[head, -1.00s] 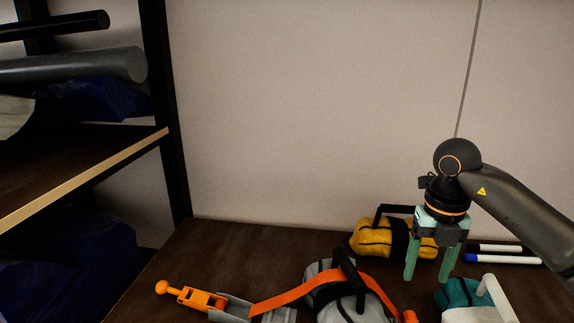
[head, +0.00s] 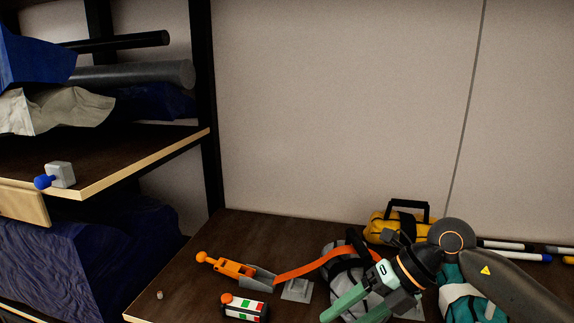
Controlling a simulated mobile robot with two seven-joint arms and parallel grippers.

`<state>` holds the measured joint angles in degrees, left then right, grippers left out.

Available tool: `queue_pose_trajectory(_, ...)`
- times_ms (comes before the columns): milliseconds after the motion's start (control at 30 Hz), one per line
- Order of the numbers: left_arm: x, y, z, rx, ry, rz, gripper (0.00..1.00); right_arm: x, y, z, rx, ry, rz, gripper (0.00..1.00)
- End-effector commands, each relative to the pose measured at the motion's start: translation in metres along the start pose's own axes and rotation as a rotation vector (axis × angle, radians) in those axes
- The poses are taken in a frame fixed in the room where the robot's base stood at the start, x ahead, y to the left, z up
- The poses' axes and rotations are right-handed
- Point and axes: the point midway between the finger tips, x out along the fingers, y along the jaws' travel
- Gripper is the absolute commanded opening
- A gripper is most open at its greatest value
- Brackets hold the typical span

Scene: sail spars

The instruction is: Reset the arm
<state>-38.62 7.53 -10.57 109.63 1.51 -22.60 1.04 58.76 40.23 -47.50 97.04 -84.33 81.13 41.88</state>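My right gripper (head: 345,312) hangs over the table at the lower right, tilted down to the left. Its two green fingers are apart and it is open, with nothing seen between the fingertips; the lower finger runs to the bottom edge of the picture. My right arm (head: 505,285) comes in from the right and covers part of a teal and white bag (head: 450,276). My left gripper is not in view.
A yellow bag (head: 379,228) stands behind the gripper. White rods (head: 505,245) lie at the back right. A shelf (head: 150,165) with rolls and cloth stands left.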

Motion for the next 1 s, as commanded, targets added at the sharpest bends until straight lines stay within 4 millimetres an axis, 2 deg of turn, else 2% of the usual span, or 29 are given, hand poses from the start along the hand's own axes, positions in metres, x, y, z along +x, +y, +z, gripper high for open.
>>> queue_pose_trajectory(33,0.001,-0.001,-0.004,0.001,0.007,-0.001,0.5,0.016,0.025,-0.008,-0.014,0.002,0.132,0.67)
queue_pose_trajectory(100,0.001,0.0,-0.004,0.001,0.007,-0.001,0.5,0.026,0.061,-0.015,-0.019,-0.02,0.329,0.67)
queue_pose_trajectory(233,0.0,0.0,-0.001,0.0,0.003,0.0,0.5,0.023,0.119,-0.021,0.039,-0.091,0.68,0.67)
queue_pose_trajectory(333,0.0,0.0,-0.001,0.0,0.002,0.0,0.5,0.005,0.146,-0.017,0.137,-0.172,0.925,0.67)
queue_pose_trajectory(400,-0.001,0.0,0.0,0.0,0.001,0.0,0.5,-0.012,0.155,-0.009,0.235,-0.242,1.08,0.67)
queue_pose_trajectory(467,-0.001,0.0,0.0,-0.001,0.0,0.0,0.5,-0.027,0.154,-0.001,0.336,-0.309,1.198,0.67)
queue_pose_trajectory(567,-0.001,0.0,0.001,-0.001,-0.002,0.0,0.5,-0.049,0.137,0.015,0.539,-0.433,1.358,0.67)
queue_pose_trajectory(667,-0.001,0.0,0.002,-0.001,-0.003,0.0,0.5,-0.063,0.102,0.029,0.775,-0.569,1.466,0.67)
queue_pose_trajectory(733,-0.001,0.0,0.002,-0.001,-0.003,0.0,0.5,-0.066,0.069,0.035,0.959,-0.665,1.506,0.67)
queue_pose_trajectory(867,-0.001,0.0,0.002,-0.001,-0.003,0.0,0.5,-0.055,-0.005,0.032,1.331,-0.839,1.495,0.67)
queue_pose_trajectory(900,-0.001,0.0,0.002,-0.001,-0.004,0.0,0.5,-0.049,-0.029,0.026,1.449,-0.89,1.468,0.67)
queue_pose_trajectory(967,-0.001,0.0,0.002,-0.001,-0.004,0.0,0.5,-0.035,-0.064,0.012,1.629,-0.958,1.406,0.67)
queue_pose_trajectory(1000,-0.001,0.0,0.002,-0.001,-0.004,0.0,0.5,-0.024,-0.086,-0.001,1.749,-0.998,1.351,0.67)
